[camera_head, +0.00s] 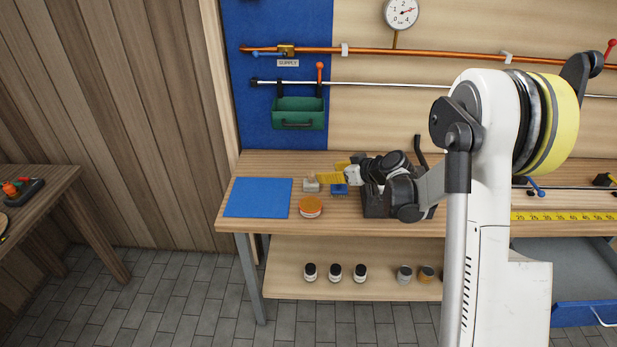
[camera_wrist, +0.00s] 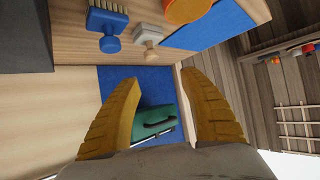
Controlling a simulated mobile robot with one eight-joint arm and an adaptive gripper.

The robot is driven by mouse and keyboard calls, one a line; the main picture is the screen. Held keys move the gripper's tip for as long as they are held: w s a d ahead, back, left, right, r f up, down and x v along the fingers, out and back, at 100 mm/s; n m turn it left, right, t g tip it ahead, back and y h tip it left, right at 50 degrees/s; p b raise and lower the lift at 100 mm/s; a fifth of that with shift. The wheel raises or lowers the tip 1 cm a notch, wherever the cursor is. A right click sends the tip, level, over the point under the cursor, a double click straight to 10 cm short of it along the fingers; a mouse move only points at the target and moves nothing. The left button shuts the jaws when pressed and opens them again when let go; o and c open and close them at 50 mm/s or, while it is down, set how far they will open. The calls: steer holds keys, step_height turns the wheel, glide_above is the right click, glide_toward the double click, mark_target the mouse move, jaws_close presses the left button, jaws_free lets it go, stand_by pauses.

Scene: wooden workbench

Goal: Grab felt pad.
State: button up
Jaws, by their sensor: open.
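A small pale grey-beige pad with a knob, which looks like the felt pad (camera_head: 311,186), lies on the workbench between the blue mat and a blue brush. It also shows near the top of the wrist view (camera_wrist: 148,36), outside the space between my fingers. My gripper (camera_head: 328,172) has its yellow fingers apart and is empty. It is close to the pad and the brush in the head view. In the wrist view, my gripper (camera_wrist: 160,82) has the blue wall panel and green bin between its fingers. I cannot tell its exact height above the bench.
The blue brush (camera_head: 339,190) is right beside the pad. An orange-topped round item (camera_head: 310,207) sits just in front, and a blue mat (camera_head: 258,197) lies to the left. A dark box (camera_head: 377,206) stands right. A green bin (camera_head: 298,113) hangs on the wall panel behind.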

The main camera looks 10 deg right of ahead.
mark_target(312, 174)
steer(key=w+f, duration=0.1)
steer(key=w+a+f+b, duration=0.1)
steer(key=w+f, duration=0.2)
steer(key=w, duration=0.1)
steer(key=shift+w+a+f+b, duration=0.15)
steer(key=shift+a+f+b, duration=0.15)
steer(key=shift+f+b, duration=0.1)
steer(key=b+x, duration=0.2)
steer(key=x, duration=0.3)
steer(key=shift+w+b, duration=0.2)
steer(key=shift+b, duration=0.1)
steer(key=shift+r, duration=0.1)
steer(key=shift+c, duration=0.6)
jaws_close()
